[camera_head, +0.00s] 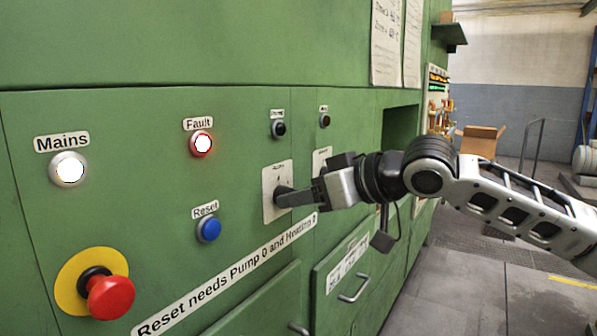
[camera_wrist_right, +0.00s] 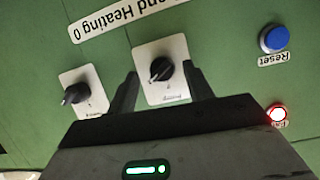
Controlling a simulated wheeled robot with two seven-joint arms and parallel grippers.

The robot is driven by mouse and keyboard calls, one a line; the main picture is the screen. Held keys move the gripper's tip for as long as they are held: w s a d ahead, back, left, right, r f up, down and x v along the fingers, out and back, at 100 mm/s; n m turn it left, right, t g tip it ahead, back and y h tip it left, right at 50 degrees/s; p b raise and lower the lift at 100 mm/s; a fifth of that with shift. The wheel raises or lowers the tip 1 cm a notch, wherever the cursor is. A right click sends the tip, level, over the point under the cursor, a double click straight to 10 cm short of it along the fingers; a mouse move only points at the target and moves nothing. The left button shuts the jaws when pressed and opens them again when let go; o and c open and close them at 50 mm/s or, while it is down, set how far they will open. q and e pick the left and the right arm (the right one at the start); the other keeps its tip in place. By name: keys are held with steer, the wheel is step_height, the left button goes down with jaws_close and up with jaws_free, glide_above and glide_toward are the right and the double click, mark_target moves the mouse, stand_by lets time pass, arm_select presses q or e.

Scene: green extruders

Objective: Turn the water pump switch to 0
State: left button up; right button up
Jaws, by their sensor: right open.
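The water pump switch is a black rotary knob (camera_wrist_right: 161,69) on a light plate; upside-down lettering on the plate seems to read "Pump". In the head view its plate (camera_head: 274,172) shows, but my right gripper (camera_head: 281,194) hides the knob. In the right wrist view my right gripper (camera_wrist_right: 161,76) is open, with one finger on each side of the knob. The fingertips are close to the plate; I cannot tell whether they touch the knob. The knob's exact setting is too small to read. My left gripper is not in view.
A second black knob (camera_wrist_right: 76,93) sits on a neighbouring plate. The green panel also bears a lit Mains lamp (camera_head: 69,169), a lit red-ringed Fault lamp (camera_head: 202,143), a blue Reset button (camera_head: 209,229) and a protruding red emergency button (camera_head: 110,296). Drawer handles (camera_head: 354,289) stick out below.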

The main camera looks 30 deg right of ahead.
arm_select(q)
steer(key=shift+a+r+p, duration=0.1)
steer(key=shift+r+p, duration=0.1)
steer(key=shift+p, duration=0.2)
arm_select(e)
steer(key=shift+w+a+f, duration=0.3)
steer(key=shift+w+a, duration=0.05)
steer(key=shift+w, duration=0.25)
steer(key=c, duration=0.9)
steer(key=shift+c, duration=0.2)
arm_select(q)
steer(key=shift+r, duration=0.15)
arm_select(e)
steer(key=shift+r, duration=0.1)
arm_select(q)
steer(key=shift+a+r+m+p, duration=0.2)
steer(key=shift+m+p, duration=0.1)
steer(key=shift+p, duration=0.55)
arm_select(e)
steer(key=shift+s+a+f+n+t+h, duration=0.1)
steer(key=shift+n+t+h, duration=0.5)
steer(key=shift+n, duration=0.75)
steer(key=shift+w+a+f+n+t+h, duration=0.1)
steer(key=shift+n+t+h, duration=0.5)
steer(key=shift+n, duration=0.8)
steer(key=shift+s+a+f+n+t+h, duration=0.1)
steer(key=shift+n+t+h, duration=0.3)
steer(key=shift+n+h, duration=0.7)
steer(key=shift+n, duration=0.55)
